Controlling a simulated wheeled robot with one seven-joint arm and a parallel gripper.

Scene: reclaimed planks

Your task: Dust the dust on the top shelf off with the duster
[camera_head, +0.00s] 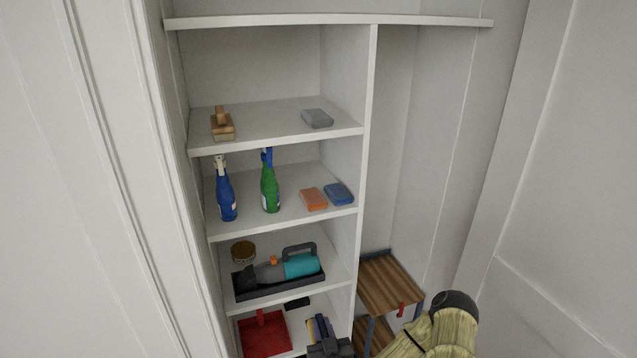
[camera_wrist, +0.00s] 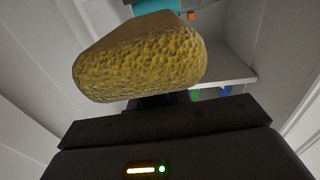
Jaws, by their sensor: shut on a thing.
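The duster (camera_wrist: 140,70) shows in the wrist view as a thick yellow-brown head with a bumpy face. My gripper (camera_wrist: 155,101) is shut on it; its handle is mostly hidden behind the head. In the head view my dark gripper (camera_head: 330,349) is at the bottom edge, low in front of the shelf unit, well below the top shelf. The top shelf (camera_head: 330,20) is a white board across the top of the unit. Its upper surface is seen nearly edge-on, and I cannot make out dust on it.
Lower shelves hold a wooden brush (camera_head: 222,126), a grey block (camera_head: 317,118), a blue bottle (camera_head: 226,194), a green bottle (camera_head: 270,188), two sponges (camera_head: 314,199), and a dark tray (camera_head: 240,295) with a teal bottle (camera_head: 301,265). A red dustpan (camera_head: 264,338) is low down. A wooden-topped stand (camera_head: 385,285) is right.

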